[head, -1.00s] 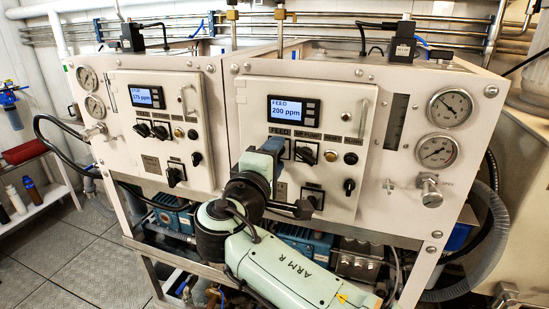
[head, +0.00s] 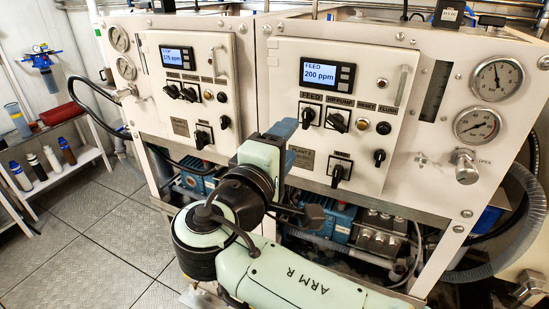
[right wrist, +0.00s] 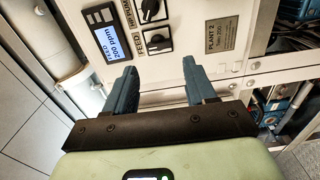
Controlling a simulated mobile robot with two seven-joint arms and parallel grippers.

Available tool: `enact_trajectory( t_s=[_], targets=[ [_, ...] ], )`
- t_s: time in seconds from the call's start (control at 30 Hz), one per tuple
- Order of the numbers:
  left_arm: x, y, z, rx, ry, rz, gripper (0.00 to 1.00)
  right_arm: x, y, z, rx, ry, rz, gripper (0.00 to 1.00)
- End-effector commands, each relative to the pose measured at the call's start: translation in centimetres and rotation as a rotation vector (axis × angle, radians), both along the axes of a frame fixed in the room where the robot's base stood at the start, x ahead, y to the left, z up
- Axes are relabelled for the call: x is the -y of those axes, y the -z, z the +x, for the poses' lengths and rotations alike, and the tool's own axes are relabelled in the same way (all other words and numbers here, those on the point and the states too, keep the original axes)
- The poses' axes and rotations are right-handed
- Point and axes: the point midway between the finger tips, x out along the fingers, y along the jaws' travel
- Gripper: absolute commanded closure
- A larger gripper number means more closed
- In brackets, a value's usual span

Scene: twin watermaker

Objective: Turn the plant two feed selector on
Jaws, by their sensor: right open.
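The plant two panel (head: 375,60) is the right-hand white panel in the head view, its display (head: 318,73) reading FEED 200 ppm. Its feed selector (head: 308,115) is a black knob under the FEED label; I cannot tell its setting. In the right wrist view the feed selector (right wrist: 158,41) shows just beyond the fingers, with the PLANT 2 plate (right wrist: 220,35) to its right. My right gripper (right wrist: 160,66) is open and empty, its blue fingers apart. In the head view my right gripper (head: 285,128) is below and left of the selector, not on it. My left gripper is not in view.
Beside the feed selector are the HP pump knob (head: 338,122), a reset button (head: 362,125) and a flush button (head: 384,127). Two lower knobs (head: 338,173) (head: 379,157) stick out too. The plant one panel (head: 180,50) is at left. Gauges (head: 497,80) are at right.

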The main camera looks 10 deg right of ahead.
Motion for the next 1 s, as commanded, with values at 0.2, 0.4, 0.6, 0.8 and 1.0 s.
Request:
enact_trajectory(
  t_s=[0.2, 0.4, 0.6, 0.8, 1.0],
  targets=[
    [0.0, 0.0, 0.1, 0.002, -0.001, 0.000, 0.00, -2.0, 0.0, -2.9, 0.001, -0.002, 0.001, 0.45],
    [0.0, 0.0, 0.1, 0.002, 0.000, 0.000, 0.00, -2.5, 0.0, -3.8, 0.001, 0.000, 0.001, 0.45],
    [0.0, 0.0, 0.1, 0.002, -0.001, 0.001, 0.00, -2.5, 0.0, -3.8, 0.001, 0.000, 0.001, 0.45],
    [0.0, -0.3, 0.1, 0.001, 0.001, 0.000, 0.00, -3.2, 1.9, -2.5, -0.053, -0.025, -0.016, 0.45],
    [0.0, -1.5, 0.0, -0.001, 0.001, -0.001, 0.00, -5.5, 12.9, 2.1, -0.339, -0.140, -0.038, 0.45]
  ],
)
